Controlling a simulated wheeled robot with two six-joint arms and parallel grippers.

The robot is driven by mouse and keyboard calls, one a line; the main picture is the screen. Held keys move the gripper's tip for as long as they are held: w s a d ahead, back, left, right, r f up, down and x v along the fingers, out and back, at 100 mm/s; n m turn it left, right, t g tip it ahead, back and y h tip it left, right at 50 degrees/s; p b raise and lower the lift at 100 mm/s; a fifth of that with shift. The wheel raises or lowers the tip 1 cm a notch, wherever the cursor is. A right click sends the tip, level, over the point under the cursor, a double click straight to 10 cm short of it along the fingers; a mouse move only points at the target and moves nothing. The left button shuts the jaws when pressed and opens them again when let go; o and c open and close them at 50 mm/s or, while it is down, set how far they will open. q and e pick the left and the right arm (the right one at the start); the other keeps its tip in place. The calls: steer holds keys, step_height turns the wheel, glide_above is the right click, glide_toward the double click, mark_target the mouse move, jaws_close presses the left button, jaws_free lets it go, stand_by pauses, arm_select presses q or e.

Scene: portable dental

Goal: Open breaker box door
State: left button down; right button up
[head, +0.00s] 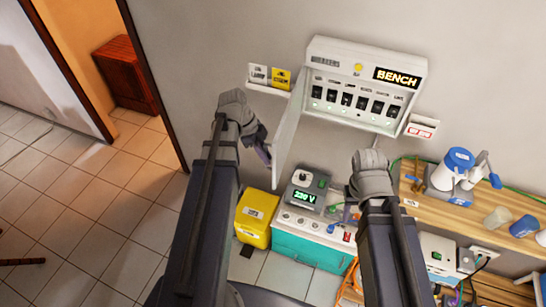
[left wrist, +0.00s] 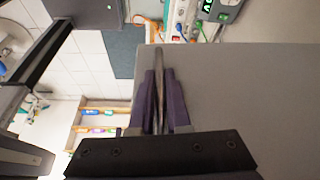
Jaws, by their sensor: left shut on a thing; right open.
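The breaker box (head: 352,90) is on the wall with its row of black switches showing and a lit BENCH sign. Its pale door (head: 287,132) stands swung out at the left side of the box, seen nearly edge-on. My left gripper (head: 263,152) is shut on the door's free edge. In the left wrist view the dark fingers (left wrist: 160,98) pinch that edge, and the grey door face (left wrist: 255,100) fills the right side. My right gripper (head: 374,150) is open below the box, apart from it; its fingers are mostly hidden by the wrist.
Below stand a teal cabinet (head: 303,244), a 230 V meter unit (head: 306,190) and a yellow case (head: 256,217). A wooden bench (head: 480,212) with blue-and-white equipment is at the right. Small labels flank the box. Tiled floor is free at the left.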

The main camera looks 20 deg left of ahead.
arm_select(q)
steer(key=shift+a, duration=0.1)
steer(key=c, duration=0.9)
jaws_free()
steer(key=shift+r, duration=0.15)
steer(key=p+v, duration=0.7)
steer(key=shift+a+r, duration=0.15)
steer(key=shift+r, duration=0.1)
steer(key=shift+s, duration=0.1)
